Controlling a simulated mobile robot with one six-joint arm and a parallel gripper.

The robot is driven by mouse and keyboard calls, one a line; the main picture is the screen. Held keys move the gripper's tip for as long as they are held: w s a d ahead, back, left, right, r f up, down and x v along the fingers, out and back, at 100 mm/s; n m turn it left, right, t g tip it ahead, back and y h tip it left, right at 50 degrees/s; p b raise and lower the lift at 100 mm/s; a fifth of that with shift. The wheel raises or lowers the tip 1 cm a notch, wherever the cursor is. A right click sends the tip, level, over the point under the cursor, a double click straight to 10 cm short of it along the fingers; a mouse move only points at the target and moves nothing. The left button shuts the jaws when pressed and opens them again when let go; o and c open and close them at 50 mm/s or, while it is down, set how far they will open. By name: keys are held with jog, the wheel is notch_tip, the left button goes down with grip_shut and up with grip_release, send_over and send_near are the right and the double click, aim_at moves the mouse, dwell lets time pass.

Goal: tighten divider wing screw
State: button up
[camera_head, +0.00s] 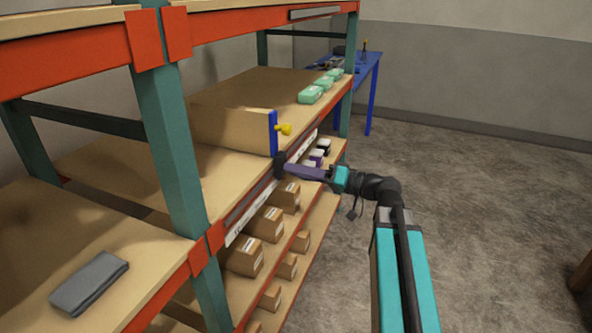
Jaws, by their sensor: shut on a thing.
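A wooden divider (232,128) stands upright on the middle shelf. A dark piece (280,162), apparently the wing screw, sits at the foot of the strip by the shelf's front edge. My gripper (287,168) reaches in from the right, below the yellow knob and apart from it. It is shut on the dark piece. The fingertips and the screw's wings are too small to make out.
Green packs (311,94) lie on the shelf beyond the divider. A grey folded cloth (90,283) lies on the near shelf. Brown boxes (244,257) fill the lower shelves. A teal rack post (172,150) stands to the left. The floor (480,210) to the right is clear.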

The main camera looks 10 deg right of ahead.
jog(key=shift+d+f+m+p, duration=0.1)
jog(key=shift+m+p, duration=2.5)
jog(key=shift+m, duration=1.55)
jog(key=shift+d+m+p, duration=0.1)
jog(key=shift+m+p, duration=2.45)
jog(key=shift+m, duration=1.6)
jog(key=shift+a, duration=0.1)
jog(key=o, duration=1.1)
jog(key=shift+s, duration=0.1)
jog(key=shift+b+v, duration=1.15)
jog(key=shift+v, duration=5.75)
